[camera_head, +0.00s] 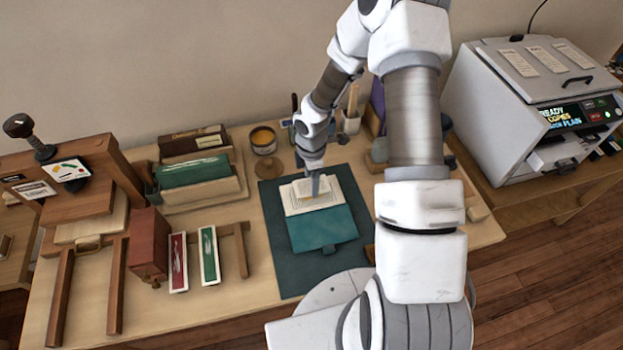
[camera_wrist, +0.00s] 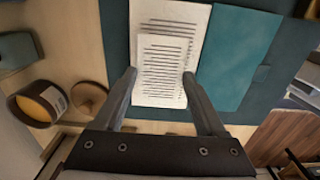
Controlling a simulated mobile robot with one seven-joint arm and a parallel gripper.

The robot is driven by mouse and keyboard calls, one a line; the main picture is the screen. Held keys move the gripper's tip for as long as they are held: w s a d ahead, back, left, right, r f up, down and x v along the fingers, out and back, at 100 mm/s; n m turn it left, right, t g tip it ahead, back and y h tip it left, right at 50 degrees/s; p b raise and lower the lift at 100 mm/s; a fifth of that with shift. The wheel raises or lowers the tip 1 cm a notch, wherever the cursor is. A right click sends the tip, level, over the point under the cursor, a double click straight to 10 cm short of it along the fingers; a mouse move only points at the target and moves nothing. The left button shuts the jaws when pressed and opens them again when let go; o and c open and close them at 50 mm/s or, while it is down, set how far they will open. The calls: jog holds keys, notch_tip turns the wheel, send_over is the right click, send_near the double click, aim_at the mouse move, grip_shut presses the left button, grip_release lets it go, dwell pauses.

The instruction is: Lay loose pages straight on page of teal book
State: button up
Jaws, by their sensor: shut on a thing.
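The teal book lies open on a dark green mat (camera_head: 275,250); its teal cover (camera_head: 325,230) is toward the front and its printed page (camera_head: 345,188) toward the back. In the wrist view its page (camera_wrist: 170,12) lies left of the cover (camera_wrist: 238,55). My gripper (camera_head: 315,192) is over the page. In the wrist view my gripper (camera_wrist: 160,76) has its fingers wide apart, shut on the opposite side edges of the loose pages (camera_wrist: 163,60). They look smaller than the book page and nearly parallel to it. I cannot tell whether they touch it.
A wooden book press (camera_head: 90,195) stands at the left. A wooden rack with a green book (camera_head: 193,170), a round tin (camera_head: 263,138) and a brush pot (camera_head: 351,122) stand at the back. A copier (camera_head: 530,100) is at the right.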

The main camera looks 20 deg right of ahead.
jog(key=shift+f+b, duration=1.3)
jog(key=shift+f, duration=0.35)
dwell(1.6)
jog(key=o, duration=1.2)
jog(key=shift+o, duration=0.2)
jog(key=shift+r, duration=0.15)
jog(key=shift+r+p, duration=2.85)
jog(key=shift+r, duration=0.55)
